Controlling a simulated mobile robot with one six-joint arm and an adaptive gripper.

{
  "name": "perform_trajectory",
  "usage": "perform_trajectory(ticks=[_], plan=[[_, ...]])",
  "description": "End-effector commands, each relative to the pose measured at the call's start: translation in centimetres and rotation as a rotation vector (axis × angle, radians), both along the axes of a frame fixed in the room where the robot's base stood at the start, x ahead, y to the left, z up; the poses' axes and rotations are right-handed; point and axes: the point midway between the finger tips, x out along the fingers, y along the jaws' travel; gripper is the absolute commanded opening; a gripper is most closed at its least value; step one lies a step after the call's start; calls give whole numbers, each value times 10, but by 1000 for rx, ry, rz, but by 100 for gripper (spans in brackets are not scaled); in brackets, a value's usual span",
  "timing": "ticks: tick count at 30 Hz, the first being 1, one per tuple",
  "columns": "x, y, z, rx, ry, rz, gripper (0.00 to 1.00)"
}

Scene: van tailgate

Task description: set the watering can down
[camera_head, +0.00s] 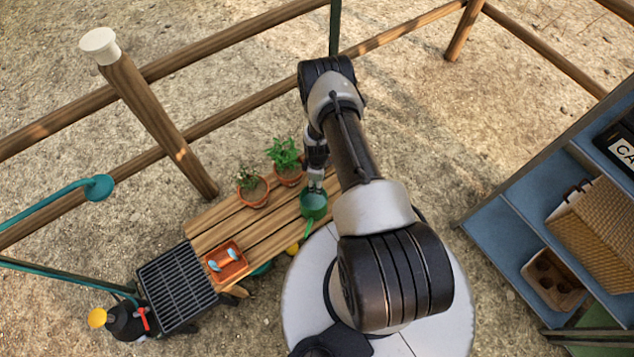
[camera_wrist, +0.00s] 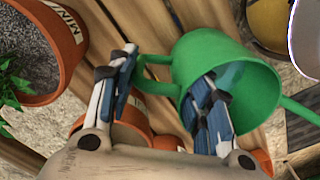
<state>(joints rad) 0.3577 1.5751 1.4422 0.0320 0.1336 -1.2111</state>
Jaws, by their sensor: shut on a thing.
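The green watering can (camera_head: 314,207) is at the right end of the slatted wooden bench (camera_head: 222,226) in the head view, its spout pointing down-left. My gripper (camera_head: 315,186) is at the can's upper side, shut on it. In the wrist view the can (camera_wrist: 245,62) is close up, with its handle between the fingers of my gripper (camera_wrist: 163,82). One finger overlaps the can's opening, so the exact contact is hidden. I cannot tell whether the can's base touches the slats.
Two potted plants, a leafy one (camera_head: 288,172) and a smaller one (camera_head: 250,188), stand left of the can. An orange tray (camera_head: 226,262) and a dark grate (camera_head: 178,286) lie further left. Bare slats show between the pots and tray. A wooden fence runs behind.

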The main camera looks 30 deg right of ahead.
Motion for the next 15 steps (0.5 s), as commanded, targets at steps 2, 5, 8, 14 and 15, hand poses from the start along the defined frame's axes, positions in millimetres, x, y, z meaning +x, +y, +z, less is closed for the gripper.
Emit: perform_trajectory(ticks=[2,5,8,14,15], plan=[[1,0,2,-1,-2,0,0],[1,0,2,-1,-2,0,0],[1,0,-1,-1,-2,0,0],[1,0,-1,-1,-2,0,55],[1,0,-1,-1,-2,0,58]])
